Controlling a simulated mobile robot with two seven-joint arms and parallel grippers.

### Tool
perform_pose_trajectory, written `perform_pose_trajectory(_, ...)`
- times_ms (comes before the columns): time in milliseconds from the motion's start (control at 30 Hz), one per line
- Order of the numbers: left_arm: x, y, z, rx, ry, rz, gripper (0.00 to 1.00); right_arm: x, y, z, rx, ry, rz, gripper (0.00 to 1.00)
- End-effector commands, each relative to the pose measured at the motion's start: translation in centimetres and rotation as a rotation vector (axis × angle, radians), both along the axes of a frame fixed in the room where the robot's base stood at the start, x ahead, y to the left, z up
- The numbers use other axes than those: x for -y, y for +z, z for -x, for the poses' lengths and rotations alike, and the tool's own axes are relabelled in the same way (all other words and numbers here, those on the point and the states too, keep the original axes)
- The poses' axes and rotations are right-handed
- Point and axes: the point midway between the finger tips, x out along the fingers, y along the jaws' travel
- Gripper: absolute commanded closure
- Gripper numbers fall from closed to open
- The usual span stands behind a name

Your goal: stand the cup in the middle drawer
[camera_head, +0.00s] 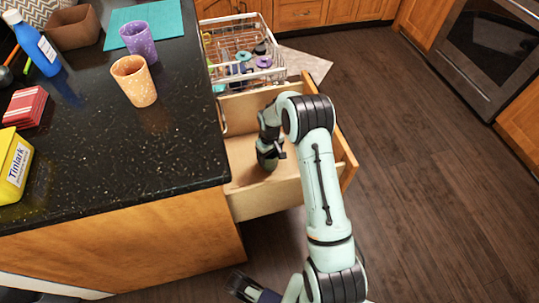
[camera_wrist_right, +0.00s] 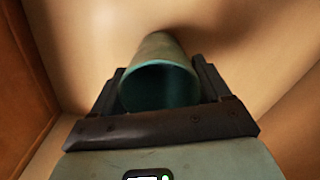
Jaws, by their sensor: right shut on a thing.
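My right gripper (camera_head: 269,148) reaches down into the open wooden drawer (camera_head: 238,207). It is shut on a teal-green cup (camera_head: 269,165), which is mostly hidden beneath the gripper in the head view. In the right wrist view the cup (camera_wrist_right: 160,85) sits between the two fingers of the right gripper (camera_wrist_right: 160,98), its round mouth facing the camera. Whether its base touches the drawer floor I cannot tell. My left gripper (camera_head: 243,285) is low at the bottom edge of the head view, away from the drawer; its jaw state is unclear.
A dish rack (camera_head: 262,80) with several items is behind the drawer. On the black counter (camera_head: 120,160) stand an orange cup (camera_head: 134,82), a purple cup (camera_head: 139,42), a blue bottle (camera_head: 36,46) and a yellow box (camera_head: 14,165). The floor at right is clear.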

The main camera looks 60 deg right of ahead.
Motion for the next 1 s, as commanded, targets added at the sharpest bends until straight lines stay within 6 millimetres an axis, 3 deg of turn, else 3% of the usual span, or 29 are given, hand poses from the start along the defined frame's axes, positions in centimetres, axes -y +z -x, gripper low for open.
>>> perform_pose_trajectory(100,0.0,-0.2,0.2,-0.006,0.0,0.001,0.0,0.0,-0.3,0.0,-0.001,0.0,0.0,0.53)
perform_pose_trajectory(133,0.0,-0.3,0.3,-0.009,0.0,0.001,0.0,0.0,-0.4,0.0,0.0,0.0,0.0,0.2)
perform_pose_trajectory(200,0.0,-0.2,0.3,-0.009,-0.001,0.001,0.0,0.0,-0.3,0.0,0.0,0.0,0.0,0.0)
perform_pose_trajectory(433,0.0,-0.2,0.2,-0.007,0.0,0.001,0.0,0.0,-0.2,0.0,0.0,0.0,0.0,0.0)
perform_pose_trajectory(567,0.1,0.3,0.0,0.003,-0.001,0.002,0.0,0.0,0.8,0.0,0.0,0.0,0.001,0.0)
perform_pose_trajectory(733,0.6,1.7,-0.1,0.011,-0.01,0.009,0.0,0.1,4.1,0.0,0.003,0.001,0.004,0.0)
perform_pose_trajectory(1000,1.8,3.1,2.3,-0.053,-0.034,0.04,0.0,0.0,9.7,0.0,0.002,0.001,0.002,0.0)
